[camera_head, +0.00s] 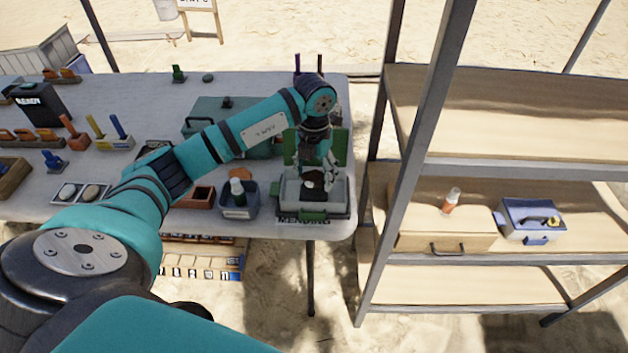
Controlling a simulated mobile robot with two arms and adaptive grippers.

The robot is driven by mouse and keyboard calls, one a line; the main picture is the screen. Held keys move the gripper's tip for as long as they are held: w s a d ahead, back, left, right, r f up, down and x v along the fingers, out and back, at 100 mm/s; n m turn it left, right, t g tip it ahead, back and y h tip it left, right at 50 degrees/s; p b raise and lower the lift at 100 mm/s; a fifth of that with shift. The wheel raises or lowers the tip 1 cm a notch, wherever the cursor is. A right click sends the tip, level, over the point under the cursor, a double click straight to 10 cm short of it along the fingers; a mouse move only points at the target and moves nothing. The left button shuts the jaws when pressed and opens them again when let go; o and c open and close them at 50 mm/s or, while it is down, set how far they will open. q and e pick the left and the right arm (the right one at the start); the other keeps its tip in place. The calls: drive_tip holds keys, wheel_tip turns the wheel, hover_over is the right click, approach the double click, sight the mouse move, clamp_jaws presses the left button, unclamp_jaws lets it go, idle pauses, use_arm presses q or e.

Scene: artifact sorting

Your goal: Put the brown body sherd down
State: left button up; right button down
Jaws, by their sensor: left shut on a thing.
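My left arm reaches from the left across the table, and my left gripper (318,176) points down over the open grey and green box (338,197) at the table's right end. The gripper is shut on the brown body sherd (313,177), a small dark piece at its fingertips, low in or just above the box. I cannot tell if the sherd touches the box floor. A small pale piece (309,185) shows beside it. A label reading "MENDING" (303,220) is on the table edge in front of the box. My right gripper is not in view.
A large teal case (208,112) lies behind my arm. A metal shelf (430,130) stands close to the table's right, holding a bottle (451,201) and a blue-grey box (530,221).

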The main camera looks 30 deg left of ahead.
sight(314, 180)
use_arm(q)
drive_tip(key=shift+f, duration=1.6)
drive_tip(key=o, duration=1.3)
drive_tip(key=shift+r, duration=0.1)
wheel_tip(314, 180, up, 12)
drive_tip(key=shift+f, duration=0.1)
